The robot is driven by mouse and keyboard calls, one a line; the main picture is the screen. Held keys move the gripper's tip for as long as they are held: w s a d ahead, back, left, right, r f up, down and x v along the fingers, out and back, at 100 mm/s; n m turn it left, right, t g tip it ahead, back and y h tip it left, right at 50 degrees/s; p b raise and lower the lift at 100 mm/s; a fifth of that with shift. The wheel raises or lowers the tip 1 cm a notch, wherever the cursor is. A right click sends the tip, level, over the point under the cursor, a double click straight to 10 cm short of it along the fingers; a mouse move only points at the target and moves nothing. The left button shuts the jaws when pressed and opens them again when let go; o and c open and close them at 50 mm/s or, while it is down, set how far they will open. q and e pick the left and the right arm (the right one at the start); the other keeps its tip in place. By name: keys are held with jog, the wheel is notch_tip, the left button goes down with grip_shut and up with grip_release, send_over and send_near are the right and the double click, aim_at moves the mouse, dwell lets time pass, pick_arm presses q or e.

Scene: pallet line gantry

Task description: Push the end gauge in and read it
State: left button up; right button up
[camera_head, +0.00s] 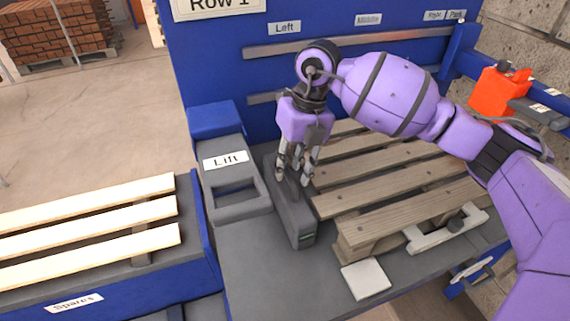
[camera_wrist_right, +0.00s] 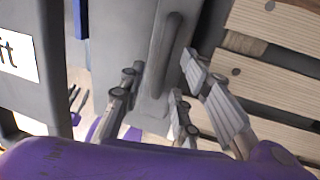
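The end gauge appears to be the long grey block (camera_head: 297,220) with a raised bar handle and a small green window on its near end. It lies on the grey bench between the Lift unit and the slatted pallet (camera_head: 390,190). My right gripper (camera_head: 297,172) points down over it. Its fingers are apart, and in the right wrist view the handle (camera_wrist_right: 170,60) stands between them; I cannot tell whether they touch it. The green window is too small to read. Small dark prongs beside purple parts in the right wrist view may be my left gripper (camera_wrist_right: 76,100).
The grey Lift unit (camera_head: 246,200) stands just left of the block. A white square plate (camera_head: 365,279) lies near the bench's front edge. A blue panel (camera_head: 215,60) with rails rises behind. An orange item (camera_head: 497,92) is at right; a Spares slat rack (camera_head: 90,285) is at left.

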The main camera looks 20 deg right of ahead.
jog(key=shift+f, duration=0.3)
grip_shut()
jog(key=shift+w+d+r, duration=0.1)
jog(key=shift+d, duration=0.5)
grip_release()
jog(key=shift+d, duration=0.15)
